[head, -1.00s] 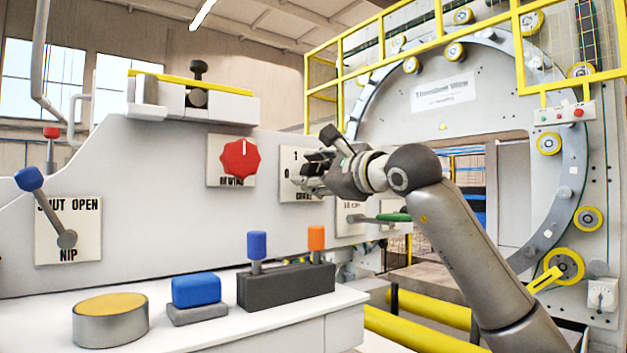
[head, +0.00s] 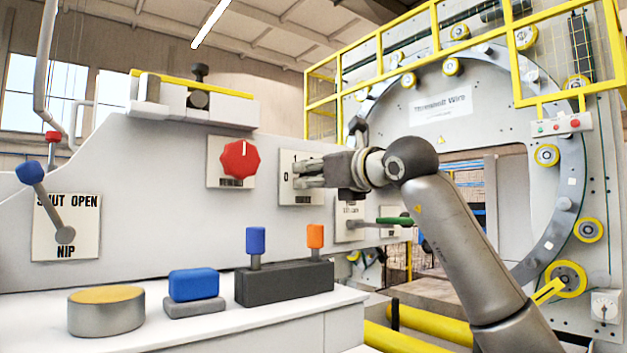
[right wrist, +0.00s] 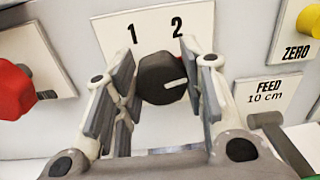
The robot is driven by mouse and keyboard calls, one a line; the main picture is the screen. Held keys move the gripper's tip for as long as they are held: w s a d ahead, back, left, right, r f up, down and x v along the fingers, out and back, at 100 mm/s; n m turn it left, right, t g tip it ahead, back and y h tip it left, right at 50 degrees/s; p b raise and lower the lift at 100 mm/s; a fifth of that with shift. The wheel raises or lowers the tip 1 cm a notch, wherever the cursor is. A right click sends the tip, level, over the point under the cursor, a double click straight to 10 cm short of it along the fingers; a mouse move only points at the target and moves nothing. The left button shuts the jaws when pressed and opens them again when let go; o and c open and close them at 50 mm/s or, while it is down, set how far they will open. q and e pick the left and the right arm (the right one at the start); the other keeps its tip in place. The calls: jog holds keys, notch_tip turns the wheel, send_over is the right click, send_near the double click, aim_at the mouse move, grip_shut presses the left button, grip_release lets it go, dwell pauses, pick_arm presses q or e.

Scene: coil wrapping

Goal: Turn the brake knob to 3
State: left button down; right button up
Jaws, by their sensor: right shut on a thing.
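The brake knob (right wrist: 160,80) is black with a white pointer line and sits on a white plate (right wrist: 155,22) marked 1 and 2 along the top. In the right wrist view its pointer points right and slightly down. Any mark on that side is hidden by a finger. My right gripper (right wrist: 157,72) has one finger on each side of the knob and is shut on it. In the head view the right gripper (head: 302,172) reaches the plate (head: 300,156) from the right, hiding the knob; a 0 shows at the plate's left. My left gripper is not in view.
A red knob (head: 240,160) is left of the plate. A green-handled lever (head: 394,220) is below right. A FEED plate (right wrist: 268,97) and yellow button (right wrist: 309,21) are close on the right. Blue and orange levers (head: 315,237) stand on the ledge below.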

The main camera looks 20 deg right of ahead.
jog(key=shift+w+f+m, duration=0.1)
jog(key=shift+f+m, duration=0.1)
jog(key=shift+m, duration=1)
jog(key=o, duration=1)
jog(key=shift+r, duration=0.1)
jog(key=v, duration=1.2)
jog(key=shift+r, duration=0.15)
